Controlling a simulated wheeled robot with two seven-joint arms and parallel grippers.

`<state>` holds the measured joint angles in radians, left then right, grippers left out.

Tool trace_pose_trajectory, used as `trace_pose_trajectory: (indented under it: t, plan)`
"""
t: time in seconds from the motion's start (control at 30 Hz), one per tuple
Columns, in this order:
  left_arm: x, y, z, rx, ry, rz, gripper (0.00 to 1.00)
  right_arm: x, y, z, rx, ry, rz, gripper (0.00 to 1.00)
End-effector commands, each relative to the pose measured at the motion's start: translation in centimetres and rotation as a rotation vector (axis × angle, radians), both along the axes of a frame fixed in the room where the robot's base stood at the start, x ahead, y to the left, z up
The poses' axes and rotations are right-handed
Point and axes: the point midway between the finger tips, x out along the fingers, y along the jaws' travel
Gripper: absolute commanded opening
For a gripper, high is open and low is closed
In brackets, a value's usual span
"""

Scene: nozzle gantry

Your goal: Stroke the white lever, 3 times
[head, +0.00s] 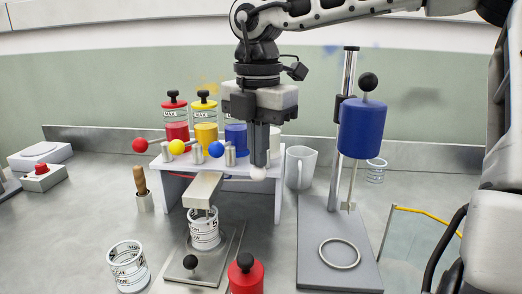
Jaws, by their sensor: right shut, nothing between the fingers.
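The white lever's ball knob (258,173) shows directly under the fingertips of my right gripper (260,160), at the right end of the row of levers on the gantry. The gripper points straight down and is shut and empty. Its fingertips appear to touch or nearly touch the knob; I cannot tell which. The white lever's stem and most of its canister are hidden behind the gripper. My left gripper is out of view.
Red (139,145), yellow (177,147) and blue (216,149) lever knobs sit left of the gripper. Another cup (128,266) and a red bottle (246,275) stand in front.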

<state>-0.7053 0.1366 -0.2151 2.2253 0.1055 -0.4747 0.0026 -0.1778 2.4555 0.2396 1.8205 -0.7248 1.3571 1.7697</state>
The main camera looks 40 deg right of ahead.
Motion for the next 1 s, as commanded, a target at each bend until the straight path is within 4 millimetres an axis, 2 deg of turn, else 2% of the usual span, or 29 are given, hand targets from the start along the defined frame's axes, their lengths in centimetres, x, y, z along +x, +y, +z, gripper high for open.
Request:
trace_pose_trajectory:
  t: [0.1, 0.37, 0.47, 0.83, 1.0]
  plan:
    - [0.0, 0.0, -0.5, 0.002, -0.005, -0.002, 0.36, 0.0, 0.0, -1.0, 0.0, 0.002, 0.0, 0.0]
    - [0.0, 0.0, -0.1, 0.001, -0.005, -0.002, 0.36, 0.0, 0.0, -0.5, 0.0, 0.002, 0.0, 0.0]
    - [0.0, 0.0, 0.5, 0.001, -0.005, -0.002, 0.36, 0.0, 0.0, 0.2, 0.0, 0.002, 0.0, 0.0]
    - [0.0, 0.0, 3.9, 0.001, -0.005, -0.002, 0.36, 0.0, 0.0, 4.7, -0.001, 0.001, 0.0, 0.0]
    - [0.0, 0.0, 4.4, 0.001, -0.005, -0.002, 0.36, 0.0, 0.0, 5.5, 0.0, 0.001, 0.0, 0.0]
